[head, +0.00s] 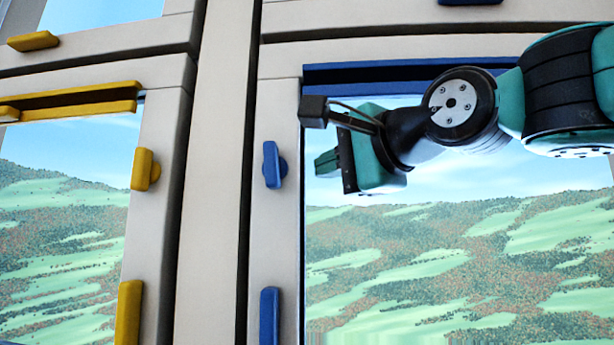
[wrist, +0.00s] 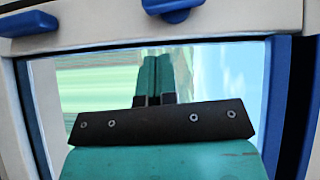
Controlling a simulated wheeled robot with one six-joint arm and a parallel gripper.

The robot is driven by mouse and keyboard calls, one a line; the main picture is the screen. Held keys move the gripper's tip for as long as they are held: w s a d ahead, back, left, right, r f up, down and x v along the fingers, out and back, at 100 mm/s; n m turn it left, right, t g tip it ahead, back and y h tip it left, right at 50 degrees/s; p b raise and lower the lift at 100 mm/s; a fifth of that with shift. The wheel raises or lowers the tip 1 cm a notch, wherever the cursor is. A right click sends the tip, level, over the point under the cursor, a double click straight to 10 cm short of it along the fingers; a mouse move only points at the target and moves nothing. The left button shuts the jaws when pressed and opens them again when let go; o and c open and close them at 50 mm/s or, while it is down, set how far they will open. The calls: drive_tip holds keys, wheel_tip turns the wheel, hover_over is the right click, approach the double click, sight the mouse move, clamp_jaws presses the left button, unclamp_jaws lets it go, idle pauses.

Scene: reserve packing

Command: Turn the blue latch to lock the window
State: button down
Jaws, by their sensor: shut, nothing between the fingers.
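The blue latch (head: 271,165) is a small knob on the pale frame left of the right-hand window, its long side upright in the head view. It also shows at the top edge of the wrist view (wrist: 174,7), partly cut off. My gripper (head: 322,164) is to the right of the latch, in front of the window glass, apart from it with a visible gap. In the wrist view its two fingers (wrist: 153,62) lie together, empty, and point toward the frame that bears the latch.
A blue handle (head: 269,315) is below the latch on the same frame. A blue rail (head: 400,72) runs along the window's top, above my arm. The left window has a yellow latch (head: 145,170), a yellow handle (head: 128,312) and a yellow rail (head: 70,102).

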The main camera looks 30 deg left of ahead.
drive_tip(key=b+v, duration=0.1)
drive_tip(key=v, duration=0.7)
drive_tip(key=d+f+n+g+h+p, duration=0.1)
drive_tip(key=d+f+n+h+p, duration=0.15)
drive_tip(key=d+f, duration=0.5)
drive_tip(key=d+f+n+g+h+p, duration=0.15)
drive_tip(key=d+f+h, duration=0.25)
drive_tip(key=f, duration=0.7)
drive_tip(key=s+d+f+n+g+h+p, duration=0.3)
drive_tip(key=s+d+f+n, duration=0.4)
drive_tip(key=s+d+f, duration=0.5)
wheel_tip(320, 180, down, 4)
drive_tip(key=shift+s+d+r+g+h, duration=0.15)
drive_tip(key=shift+s+g+h, duration=0.25)
drive_tip(key=shift+g+h, duration=0.55)
